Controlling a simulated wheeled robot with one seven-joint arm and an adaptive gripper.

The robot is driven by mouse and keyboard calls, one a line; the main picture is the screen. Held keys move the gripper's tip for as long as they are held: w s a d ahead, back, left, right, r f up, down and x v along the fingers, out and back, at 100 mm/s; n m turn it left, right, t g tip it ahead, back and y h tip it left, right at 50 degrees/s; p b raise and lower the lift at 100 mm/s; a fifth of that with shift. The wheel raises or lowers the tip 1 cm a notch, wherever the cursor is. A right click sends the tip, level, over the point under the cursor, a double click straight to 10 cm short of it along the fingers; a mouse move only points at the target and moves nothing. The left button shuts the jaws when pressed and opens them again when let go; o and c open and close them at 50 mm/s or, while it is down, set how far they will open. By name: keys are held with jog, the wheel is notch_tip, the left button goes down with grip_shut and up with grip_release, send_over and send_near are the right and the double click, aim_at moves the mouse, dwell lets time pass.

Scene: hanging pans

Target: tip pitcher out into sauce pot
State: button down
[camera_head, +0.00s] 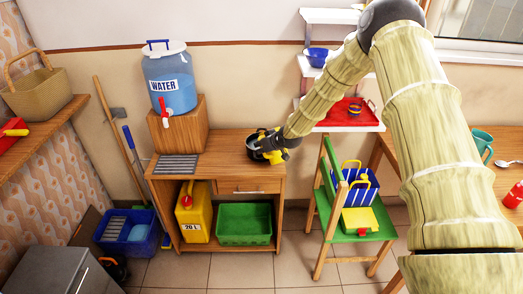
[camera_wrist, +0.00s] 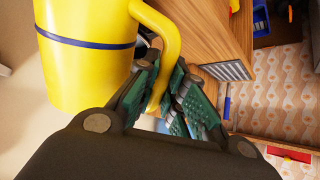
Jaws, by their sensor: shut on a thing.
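The yellow pitcher (camera_wrist: 85,55) with a dark blue band fills the upper left of the wrist view. My gripper (camera_wrist: 168,100) is shut on its handle (camera_wrist: 160,50). In the head view my gripper (camera_head: 285,141) is over the wooden cabinet's top, and only a small part of the pitcher (camera_head: 275,157) shows below it. A dark pot (camera_head: 254,150), seemingly the sauce pot, shows right beside them, partly covered. I cannot tell whether the pitcher touches the pot or how far it is tilted. The pot is not clear in the wrist view.
The cabinet (camera_head: 220,152) bears a grey slotted mat (camera_head: 177,167) and a wooden block (camera_head: 190,130) with a water dispenser (camera_head: 172,85). The cabinet's front middle is clear.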

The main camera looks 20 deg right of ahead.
jog(key=shift+s+r+t+b, duration=0.1)
jog(key=shift+t+b, duration=0.7)
jog(key=shift+b, duration=0.5)
jog(key=shift+r+t+y+b, duration=0.3)
jog(key=shift+t+b, duration=0.1)
jog(key=shift+b, duration=0.1)
jog(key=shift+b, duration=0.4)
jog(key=shift+r+t+b, duration=0.15)
jog(key=shift+t+b, duration=0.45)
jog(key=shift+b, duration=0.2)
jog(key=r+t+b, duration=0.1)
jog(key=b, duration=0.2)
jog(key=shift+t+y, duration=0.3)
jog(key=shift+y, duration=0.1)
jog(key=r+t+b, duration=0.1)
jog(key=t+b, duration=0.1)
jog(key=b, duration=0.2)
jog(key=shift+r, duration=0.1)
jog(key=shift+r+t+y+b, duration=0.3)
jog(key=shift+t+b, duration=0.1)
jog(key=shift+b, duration=0.1)
jog(key=shift+a+b, duration=0.15)
jog(key=shift+b, duration=0.35)
